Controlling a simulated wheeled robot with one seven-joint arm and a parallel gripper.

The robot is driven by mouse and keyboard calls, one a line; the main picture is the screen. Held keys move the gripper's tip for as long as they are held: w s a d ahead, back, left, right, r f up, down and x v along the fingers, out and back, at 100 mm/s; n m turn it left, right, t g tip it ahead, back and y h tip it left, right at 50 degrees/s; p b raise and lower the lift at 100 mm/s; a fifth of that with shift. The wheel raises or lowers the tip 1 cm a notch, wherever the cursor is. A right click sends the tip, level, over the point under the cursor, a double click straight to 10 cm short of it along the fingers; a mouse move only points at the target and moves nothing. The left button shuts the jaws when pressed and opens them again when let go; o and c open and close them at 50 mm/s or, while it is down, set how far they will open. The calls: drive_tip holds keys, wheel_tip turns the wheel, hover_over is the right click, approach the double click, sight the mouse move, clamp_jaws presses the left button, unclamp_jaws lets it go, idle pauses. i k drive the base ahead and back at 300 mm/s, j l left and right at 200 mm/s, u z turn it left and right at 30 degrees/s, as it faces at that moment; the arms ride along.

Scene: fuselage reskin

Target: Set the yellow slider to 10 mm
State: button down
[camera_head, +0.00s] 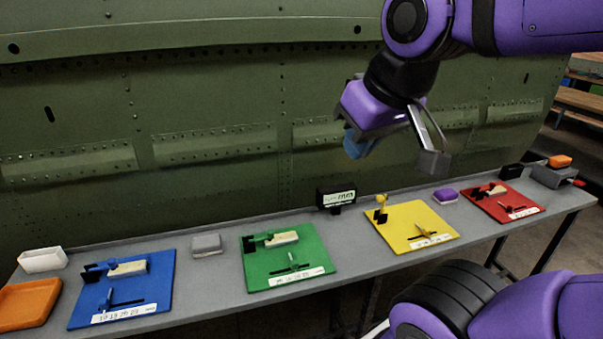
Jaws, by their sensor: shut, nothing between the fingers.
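The yellow board (394,237) lies on the grey bench, right of the middle in the head view. Its slider (423,230) is a small slanted piece near the front of the board, just behind a white scale strip (433,241). The scale marks and the slider's reading are too small to tell. A black bracket with a yellow part (381,208) stands at the board's back left corner. My gripper (432,162) hangs in the air above and behind the yellow board, clear of it. It is shut and empty.
Green (259,262), blue (84,313) and red (500,206) boards share the bench (215,292). A display labelled mm (337,197) stands at the bench's back edge. Purple (446,194) and grey (206,244) blocks lie between boards. A green fuselage wall (215,95) rises behind.

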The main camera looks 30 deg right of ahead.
sight(427, 231)
drive_tip(key=z, duration=1.3)
